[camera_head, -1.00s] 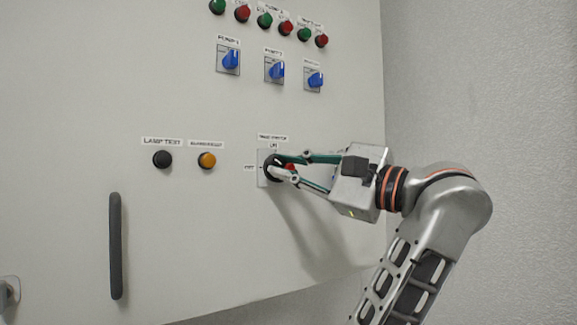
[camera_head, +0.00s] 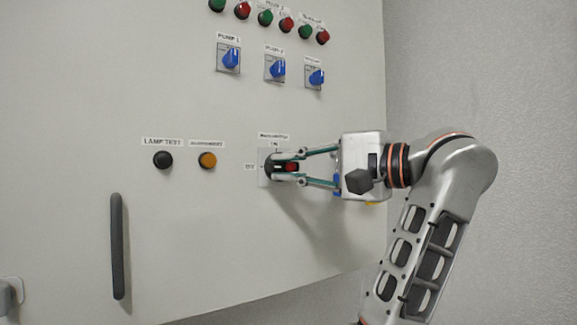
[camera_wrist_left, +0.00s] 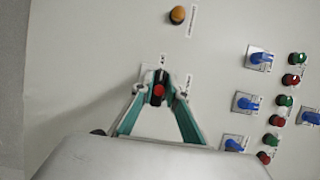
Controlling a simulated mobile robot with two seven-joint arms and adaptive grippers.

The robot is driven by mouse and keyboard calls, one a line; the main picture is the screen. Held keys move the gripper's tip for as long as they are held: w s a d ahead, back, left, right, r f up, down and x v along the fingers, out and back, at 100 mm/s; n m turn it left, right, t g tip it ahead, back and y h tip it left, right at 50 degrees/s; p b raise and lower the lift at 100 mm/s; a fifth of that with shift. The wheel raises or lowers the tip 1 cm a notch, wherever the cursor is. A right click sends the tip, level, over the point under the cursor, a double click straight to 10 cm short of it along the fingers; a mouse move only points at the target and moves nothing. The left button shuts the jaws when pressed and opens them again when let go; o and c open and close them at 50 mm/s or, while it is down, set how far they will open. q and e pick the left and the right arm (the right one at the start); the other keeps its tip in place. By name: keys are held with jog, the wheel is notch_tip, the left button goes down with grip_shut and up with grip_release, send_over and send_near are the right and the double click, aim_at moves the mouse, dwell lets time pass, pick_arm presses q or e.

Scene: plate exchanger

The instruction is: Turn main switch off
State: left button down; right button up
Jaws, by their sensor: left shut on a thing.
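The main switch is a black rotary knob with a red part (camera_head: 291,168) on a grey plate (camera_head: 263,181), low on the cabinet's right half. A label above it seems to read ON and one at its left OFF. My left gripper (camera_head: 284,167) is shut on the switch handle, one finger above and one below it. The handle appears about level, in line with the left label. In the left wrist view the red and black handle (camera_wrist_left: 159,91) sits between the fingertips (camera_wrist_left: 160,90). My right gripper is not in view.
A black lamp test button (camera_head: 162,160) and an orange button (camera_head: 207,160) are left of the switch. Blue pump switches (camera_head: 229,58) and green and red lamps are above. A dark vertical door handle (camera_head: 118,246) stands out at lower left.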

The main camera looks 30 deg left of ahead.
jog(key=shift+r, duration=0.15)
pick_arm(q)
jog(key=c, duration=2)
grip_release()
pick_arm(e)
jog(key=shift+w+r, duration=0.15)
pick_arm(q)
jog(key=shift+m, duration=0.3)
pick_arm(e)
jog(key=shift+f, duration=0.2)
